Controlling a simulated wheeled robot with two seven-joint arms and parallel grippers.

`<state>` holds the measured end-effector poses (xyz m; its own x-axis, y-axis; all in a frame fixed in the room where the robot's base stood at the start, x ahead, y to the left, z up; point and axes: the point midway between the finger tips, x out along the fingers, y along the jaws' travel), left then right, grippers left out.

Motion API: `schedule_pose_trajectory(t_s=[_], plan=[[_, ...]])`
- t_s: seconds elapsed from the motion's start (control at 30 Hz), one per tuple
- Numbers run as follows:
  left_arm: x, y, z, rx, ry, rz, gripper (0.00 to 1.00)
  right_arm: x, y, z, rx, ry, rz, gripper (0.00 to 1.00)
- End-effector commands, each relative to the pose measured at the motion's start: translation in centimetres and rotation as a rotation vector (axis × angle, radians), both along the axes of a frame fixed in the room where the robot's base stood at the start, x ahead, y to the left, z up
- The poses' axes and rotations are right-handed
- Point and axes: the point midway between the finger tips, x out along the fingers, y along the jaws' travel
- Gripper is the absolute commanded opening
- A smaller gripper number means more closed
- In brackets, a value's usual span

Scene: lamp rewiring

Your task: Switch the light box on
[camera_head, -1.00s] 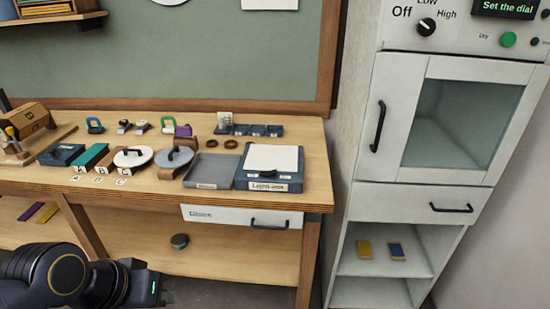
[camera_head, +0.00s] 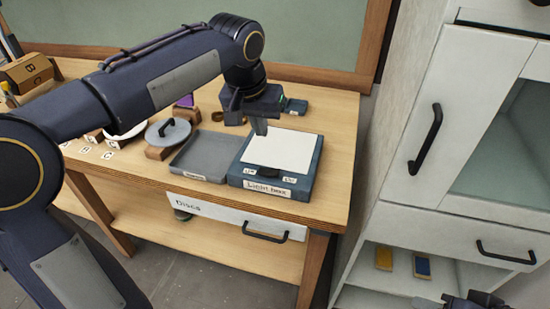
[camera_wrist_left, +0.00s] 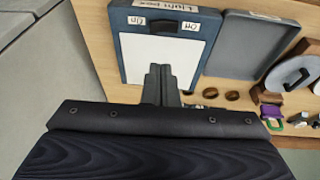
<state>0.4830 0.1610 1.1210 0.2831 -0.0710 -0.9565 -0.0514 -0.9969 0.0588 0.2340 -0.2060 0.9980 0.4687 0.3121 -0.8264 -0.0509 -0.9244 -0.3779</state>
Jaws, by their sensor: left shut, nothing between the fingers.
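The light box (camera_head: 231,178) is a blue box with a white top panel on the bench's front right. Its black switch (camera_head: 269,171) sits on the front part of the top between two small labels. The switch also shows in the left wrist view (camera_wrist_left: 163,26), between "On" and "Off" labels. My left gripper (camera_head: 261,130) is shut and empty, pointing down over the back part of the box. In the left wrist view its fingers (camera_wrist_left: 160,72) overlap the white panel, apart from the switch. Part of my right gripper (camera_head: 440,302) shows at the bottom edge.
A grey tray (camera_head: 205,158) lies directly left of the light box. A drawer marked "Discs" (camera_head: 225,212) is below the bench top. A white cabinet (camera_head: 450,215) stands to the right.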

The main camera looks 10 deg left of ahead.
Motion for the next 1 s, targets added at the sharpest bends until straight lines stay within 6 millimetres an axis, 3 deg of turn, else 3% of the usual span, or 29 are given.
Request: schedule_pose_trajectory(t_s=[0.17, 0.33, 0.8, 1.0], plan=[[0.0, 0.0, -0.1, 0.000, 0.000, 0.000, 0.00, 0.0, 0.0, 0.0, 0.000, 0.000, 0.000, 0.36], [0.4, -0.1, -1.5, 0.001, 0.004, 0.000, 0.00, 0.0, 0.0, -0.1, 0.000, 0.000, 0.000, 0.36], [2.8, -0.8, -10.5, 0.000, 0.004, -0.001, 0.00, 0.0, 0.0, -0.2, 0.000, 0.000, 0.000, 0.36], [2.8, -1.2, -12.9, 0.000, 0.001, 0.000, 0.00, 0.0, 0.0, -0.2, 0.000, 0.000, 0.000, 0.36]])
